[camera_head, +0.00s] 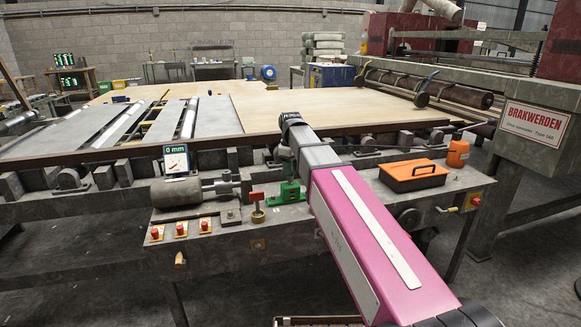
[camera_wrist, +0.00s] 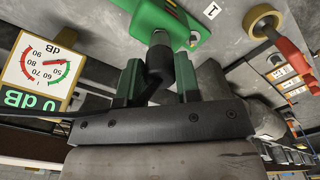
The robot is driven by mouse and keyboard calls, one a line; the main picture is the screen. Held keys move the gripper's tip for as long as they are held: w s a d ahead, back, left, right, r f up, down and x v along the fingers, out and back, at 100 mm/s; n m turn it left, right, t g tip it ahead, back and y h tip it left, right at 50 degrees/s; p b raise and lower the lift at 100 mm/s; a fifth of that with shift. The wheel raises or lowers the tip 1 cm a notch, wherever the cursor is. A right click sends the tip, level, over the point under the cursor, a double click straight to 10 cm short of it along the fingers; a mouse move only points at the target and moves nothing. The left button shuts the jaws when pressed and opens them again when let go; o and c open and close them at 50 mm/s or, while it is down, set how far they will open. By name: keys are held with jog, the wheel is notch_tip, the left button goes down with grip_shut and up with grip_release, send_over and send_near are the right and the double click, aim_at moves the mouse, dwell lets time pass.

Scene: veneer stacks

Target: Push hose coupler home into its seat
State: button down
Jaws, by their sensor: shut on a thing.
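My gripper (camera_wrist: 159,84) shows in the wrist view with its two fingers shut on a dark hose coupler (camera_wrist: 159,62). A dark hose runs from it to the left. In the head view the green block (camera_head: 288,193) stands on the grey bench, and my arm hides most of the gripper and the coupler.
A dial gauge (camera_wrist: 40,66) stands close on the left in the wrist view. In the head view an orange-lidded box (camera_head: 412,174) and an orange bottle (camera_head: 458,153) stand right of my arm.

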jog(key=shift+f, duration=0.45)
jog(key=c, duration=0.7)
grip_release()
jog(key=shift+c, duration=0.2)
notch_tip(320, 180, up, 11)
jog(key=shift+f, duration=0.15)
